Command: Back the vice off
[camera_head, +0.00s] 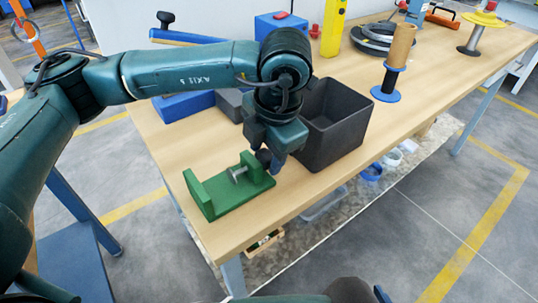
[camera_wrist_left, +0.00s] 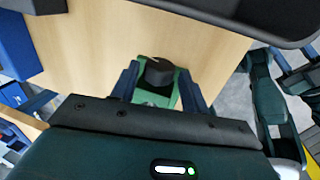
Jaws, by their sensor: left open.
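A green vice (camera_head: 232,198) stands near the front left corner of the wooden bench. It has two upright plates, a pale metal screw (camera_head: 238,173) between them and a black round knob (camera_head: 263,156) at its right end. My left gripper (camera_head: 270,165) points down over the knob. In the left wrist view the open fingers of my left gripper (camera_wrist_left: 158,88) stand on either side of the knob (camera_wrist_left: 157,70), with a gap beside it; whether they touch it I cannot tell.
A black open bin (camera_head: 332,130) stands just right of my left gripper. Behind are blue blocks (camera_head: 184,105), a yellow tool (camera_head: 333,28), a tan roll on a blue-based stand (camera_head: 400,48) and a cable coil (camera_head: 374,36). The bench's front right is clear.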

